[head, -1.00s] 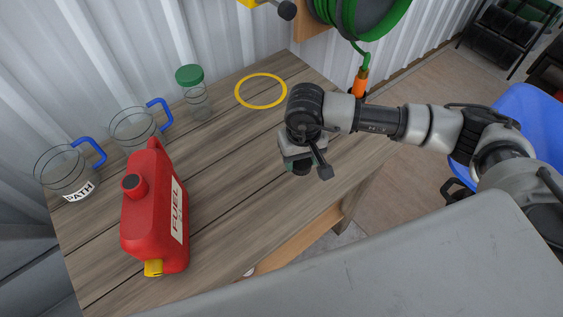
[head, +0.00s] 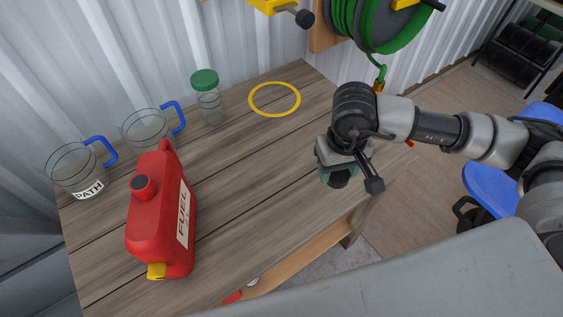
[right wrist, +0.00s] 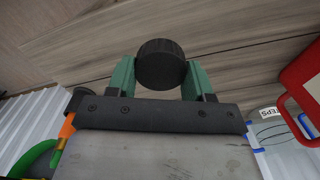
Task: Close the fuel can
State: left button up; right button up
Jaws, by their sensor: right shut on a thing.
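The red fuel can (head: 158,222) stands on the left part of the wooden workbench, with a white FUEL label and a yellow piece (head: 157,270) low on its near end. Its short round neck (head: 143,187) on top has a dark end, which looks like an open mouth. My right gripper (head: 338,178) is above the bench's right part, well apart from the can. In the right wrist view its green fingers are shut on a round black ridged cap (right wrist: 161,64). The can's red body (right wrist: 305,85) shows at that view's right edge. My left gripper is not in view.
Two clear jugs with blue handles (head: 80,172) (head: 147,130) stand behind the can. A green-lidded jar (head: 207,98) and a flat yellow ring (head: 275,99) are at the back. The bench (head: 255,185) is clear between can and gripper. A green hose reel (head: 375,22) hangs behind.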

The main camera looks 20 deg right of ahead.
aim_at(161, 220)
jog(key=k, duration=0.5)
jog(key=k+u, duration=0.25)
jog(key=i+u, duration=0.1)
jog(key=u, duration=0.9)
jog(key=l, duration=1.25)
jog(key=i, duration=0.1)
